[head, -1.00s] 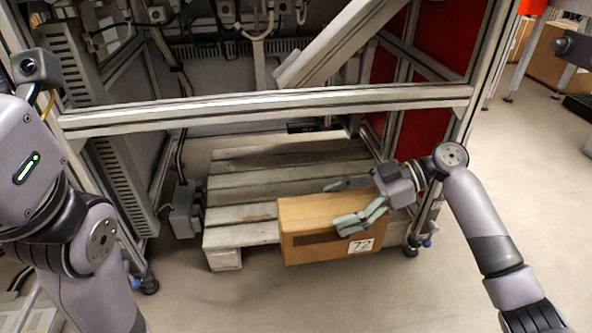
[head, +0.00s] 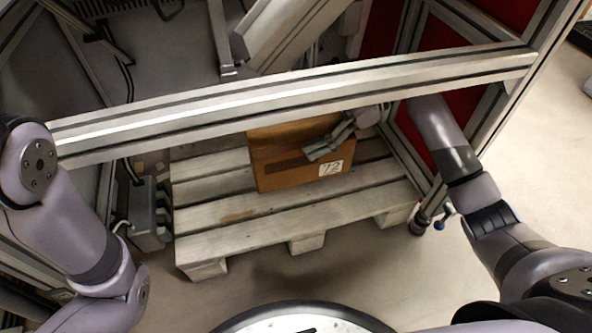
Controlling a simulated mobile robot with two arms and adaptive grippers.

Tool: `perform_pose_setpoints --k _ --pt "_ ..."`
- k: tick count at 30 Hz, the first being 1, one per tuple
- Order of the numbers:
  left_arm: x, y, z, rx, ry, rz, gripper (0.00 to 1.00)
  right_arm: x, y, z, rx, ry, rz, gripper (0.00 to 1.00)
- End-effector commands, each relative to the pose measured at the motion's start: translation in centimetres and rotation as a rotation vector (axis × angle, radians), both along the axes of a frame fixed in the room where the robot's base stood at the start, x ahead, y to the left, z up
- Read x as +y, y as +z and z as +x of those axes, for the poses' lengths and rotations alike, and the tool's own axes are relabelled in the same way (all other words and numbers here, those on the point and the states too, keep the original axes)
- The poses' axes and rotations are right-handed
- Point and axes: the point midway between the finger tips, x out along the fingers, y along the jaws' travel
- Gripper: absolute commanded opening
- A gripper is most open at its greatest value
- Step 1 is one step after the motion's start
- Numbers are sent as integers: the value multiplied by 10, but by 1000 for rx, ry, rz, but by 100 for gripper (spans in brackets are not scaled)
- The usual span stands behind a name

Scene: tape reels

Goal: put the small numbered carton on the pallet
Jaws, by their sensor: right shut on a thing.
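The small carton (head: 285,168) is brown, with a white label reading 72 on its near face. It sits over the far part of the wooden pallet (head: 300,215), behind the pallet's front boards; whether its underside touches the boards I cannot tell. My right gripper (head: 325,148) reaches in under the frame's crossbar and is shut on the carton at its right side. One finger lies across the near face above the label; the rest of the hand is partly hidden. My left gripper is out of view; only my left arm shows at the left edge.
A metal crossbar (head: 290,103) spans the opening above the carton and hides its top. Frame posts and a red panel (head: 430,136) stand close to my right arm. A grey box with cables (head: 148,212) stands left of the pallet. The floor in front is clear.

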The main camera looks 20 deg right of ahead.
Motion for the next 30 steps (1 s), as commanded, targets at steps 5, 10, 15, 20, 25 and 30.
perform_pose_setpoints --k 5,10,15,20,25,30 --pt "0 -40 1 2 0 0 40 0 -57 0 1 -1 3 12" --pt "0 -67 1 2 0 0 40 0 -99 0 0 0 3 12" --pt "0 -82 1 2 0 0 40 0 -123 0 -2 0 4 12" --pt "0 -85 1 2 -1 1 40 0 -129 0 -2 0 4 12" --pt "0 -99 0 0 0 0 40 0 -148 0 -1 -1 3 12" --pt "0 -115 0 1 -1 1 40 0 -170 1 -1 -1 3 12"
